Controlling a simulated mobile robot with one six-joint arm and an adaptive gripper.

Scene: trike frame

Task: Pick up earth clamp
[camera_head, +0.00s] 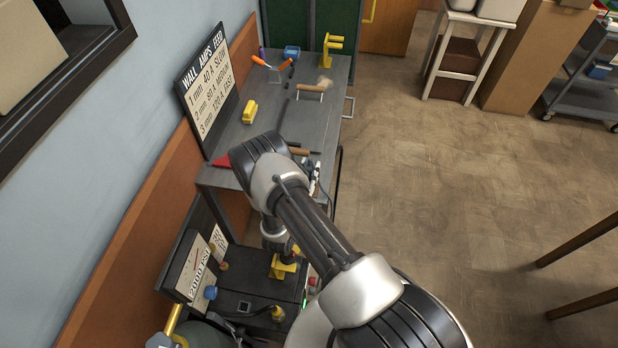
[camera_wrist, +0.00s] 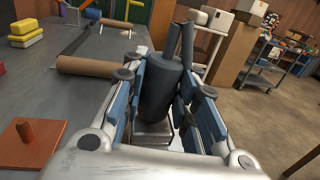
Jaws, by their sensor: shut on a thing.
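In the wrist view my gripper (camera_wrist: 168,88) has its blue-padded fingers on both sides of a dark grey, rounded thing with a second dark bar beside it. I take this to be the earth clamp (camera_wrist: 163,85); its lower part is partly hidden between the fingers. It points up and away from the wrist, at the right edge of the grey bench (camera_wrist: 65,100). In the head view my gripper (camera_head: 315,180) is mostly hidden behind my arm near the bench's front right corner, and the clamp cannot be made out there.
A wooden handle (camera_wrist: 88,66) lies close left of my gripper. A reddish plate (camera_wrist: 30,146) is at lower left. A yellow block (camera_head: 249,111), a hammer (camera_head: 316,86) and orange-handled pliers (camera_head: 272,65) are farther along the bench. Open floor (camera_head: 430,190) lies right.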

